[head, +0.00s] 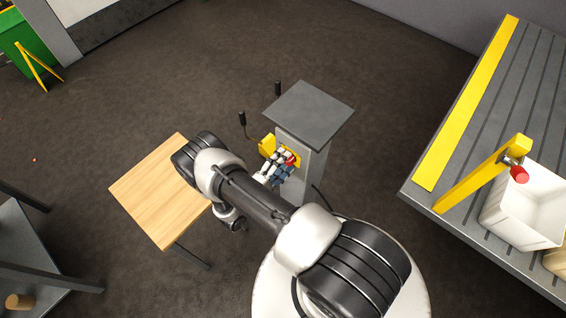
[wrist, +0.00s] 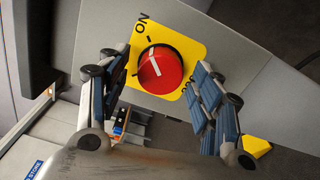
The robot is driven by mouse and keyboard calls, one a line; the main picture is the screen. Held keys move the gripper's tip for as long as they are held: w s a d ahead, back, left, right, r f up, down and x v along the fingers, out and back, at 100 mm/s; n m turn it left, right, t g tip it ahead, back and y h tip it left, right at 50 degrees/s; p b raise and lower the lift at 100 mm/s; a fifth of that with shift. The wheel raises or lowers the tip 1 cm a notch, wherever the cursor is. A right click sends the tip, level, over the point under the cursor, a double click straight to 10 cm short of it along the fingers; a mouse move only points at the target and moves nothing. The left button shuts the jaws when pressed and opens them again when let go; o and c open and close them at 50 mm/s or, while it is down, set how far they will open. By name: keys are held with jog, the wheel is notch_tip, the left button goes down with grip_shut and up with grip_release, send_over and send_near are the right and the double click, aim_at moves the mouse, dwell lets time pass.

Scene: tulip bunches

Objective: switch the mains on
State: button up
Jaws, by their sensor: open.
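The mains switch is a red round knob (wrist: 161,69) with a white line, on a yellow plate (wrist: 190,42) marked ON at its upper left in the wrist view. The white line runs nearly upright in that view. The plate's lower right is partly hidden by a finger. My gripper (wrist: 153,65) is open, with one finger on each side of the knob. I cannot tell whether either finger touches it. In the head view, my gripper (head: 279,167) is at the side of a grey pedestal (head: 316,160), with the red knob (head: 291,158) partly hidden behind it.
The pedestal has a dark slab top (head: 309,112). A yellow piece (head: 268,146) sticks out beside the knob. A wooden table (head: 150,197) stands left. A grooved grey bench (head: 475,130) with a white bin (head: 520,215) is at right. Open floor lies behind.

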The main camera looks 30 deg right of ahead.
jog(key=v, duration=1.2)
jog(key=shift+r, duration=0.15)
notch_tip(320, 180, up, 24)
jog(key=d+m+g+y, duration=0.1)
jog(key=m+g+y, duration=0.5)
jog(key=g, duration=0.3)
jog(key=s+a+r+t+y, duration=0.2)
jog(key=s+r+t+y, duration=0.5)
jog(key=s+r+y, duration=0.4)
jog(key=shift+s+r+t, duration=0.3)
jog(key=shift+s+r, duration=2.1)
jog(key=shift+r, duration=1.5)
jog(key=shift+a, duration=0.1)
jog(key=shift+c, duration=0.3)
